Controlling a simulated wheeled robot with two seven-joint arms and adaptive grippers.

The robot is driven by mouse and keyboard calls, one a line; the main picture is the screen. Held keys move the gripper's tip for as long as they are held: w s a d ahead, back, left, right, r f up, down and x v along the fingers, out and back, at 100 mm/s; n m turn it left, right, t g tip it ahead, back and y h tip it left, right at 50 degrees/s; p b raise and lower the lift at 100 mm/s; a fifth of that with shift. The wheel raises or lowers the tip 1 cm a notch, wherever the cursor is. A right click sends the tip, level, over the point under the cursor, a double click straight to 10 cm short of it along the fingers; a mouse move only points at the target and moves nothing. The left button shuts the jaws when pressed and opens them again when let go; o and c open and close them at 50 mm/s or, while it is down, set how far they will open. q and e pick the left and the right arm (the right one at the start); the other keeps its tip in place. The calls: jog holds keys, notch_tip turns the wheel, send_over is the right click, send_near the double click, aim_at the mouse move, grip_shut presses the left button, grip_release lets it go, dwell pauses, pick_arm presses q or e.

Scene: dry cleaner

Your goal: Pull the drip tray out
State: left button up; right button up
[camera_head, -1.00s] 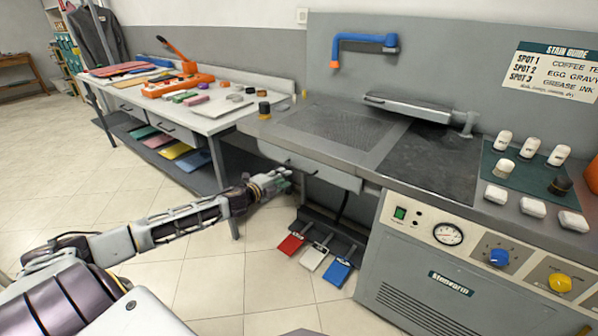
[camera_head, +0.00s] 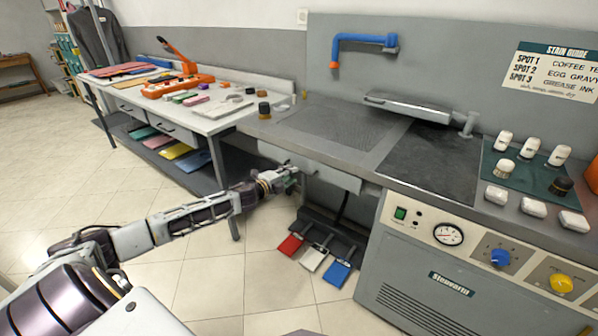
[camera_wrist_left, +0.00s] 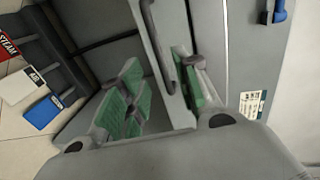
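The drip tray's grey front (camera_head: 335,174) sits under the left part of the grey work surface and looks pushed in. A dark bar handle (camera_wrist_left: 158,42) on it shows in the left wrist view. My left gripper (camera_head: 292,180) is at the tray front, just below the counter edge. In the left wrist view its green-padded fingers (camera_wrist_left: 163,94) are apart, one on either side of the handle's near end. Whether either pad touches the handle I cannot tell. My right gripper is out of view.
Red, white and blue pedals (camera_head: 312,258) lie on the floor below the tray. A grey cabinet with gauge and knobs (camera_head: 448,234) stands to the right. A table (camera_head: 215,122) with tools stands to the left. The tiled floor in front is clear.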

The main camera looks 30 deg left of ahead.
pick_arm(q)
jog(key=shift+x, duration=3.4)
jog(key=shift+d, duration=0.1)
grip_shut()
